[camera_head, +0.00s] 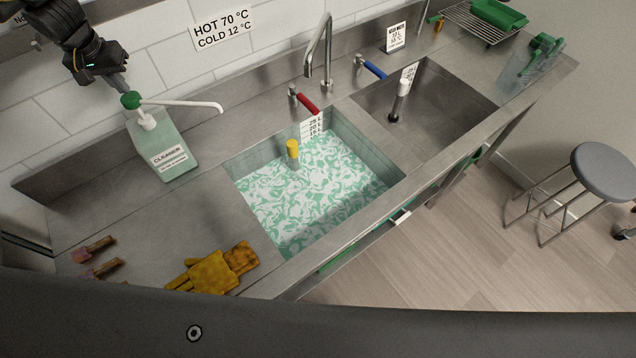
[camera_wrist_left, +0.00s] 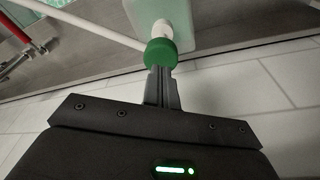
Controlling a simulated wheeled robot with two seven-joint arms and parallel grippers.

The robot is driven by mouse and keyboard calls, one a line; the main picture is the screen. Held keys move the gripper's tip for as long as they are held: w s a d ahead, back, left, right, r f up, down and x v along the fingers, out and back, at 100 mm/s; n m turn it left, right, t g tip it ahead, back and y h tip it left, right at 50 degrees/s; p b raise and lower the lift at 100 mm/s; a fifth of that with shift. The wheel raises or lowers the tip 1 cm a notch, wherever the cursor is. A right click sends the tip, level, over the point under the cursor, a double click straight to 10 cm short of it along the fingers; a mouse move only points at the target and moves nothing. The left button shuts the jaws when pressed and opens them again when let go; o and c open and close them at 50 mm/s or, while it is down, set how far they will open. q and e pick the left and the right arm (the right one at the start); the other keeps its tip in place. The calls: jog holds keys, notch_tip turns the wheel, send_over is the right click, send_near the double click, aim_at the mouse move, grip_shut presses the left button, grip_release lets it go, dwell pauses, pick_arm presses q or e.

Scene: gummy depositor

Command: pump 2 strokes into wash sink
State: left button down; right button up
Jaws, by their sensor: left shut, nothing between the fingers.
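The cleaner pump bottle (camera_head: 163,147) is pale green with a label and stands on the counter left of the wash sink. Its pump has a green cap (camera_head: 131,100) and a long white spout that points right over the counter toward the sink. My left gripper (camera_head: 122,88) is shut, with its fingertips at the top of the green cap; the cap also shows in the left wrist view (camera_wrist_left: 160,53) right at the fingertips. The wash sink (camera_head: 258,238) is the left basin and holds foamy green-white liquid, with a yellow-topped standpipe (camera_head: 292,149). My right gripper is not in view.
A faucet (camera_head: 319,55) stands behind the sinks, with a red lever (camera_head: 304,99) and a blue lever (camera_head: 371,68). The right basin (camera_head: 440,105) looks empty apart from a dark plug post.

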pick_arm(q)
jog(key=shift+r, duration=0.15)
dwell(0.4)
notch_tip(320, 180, up, 6)
jog(key=shift+f, duration=0.1)
dwell(0.5)
dwell(0.4)
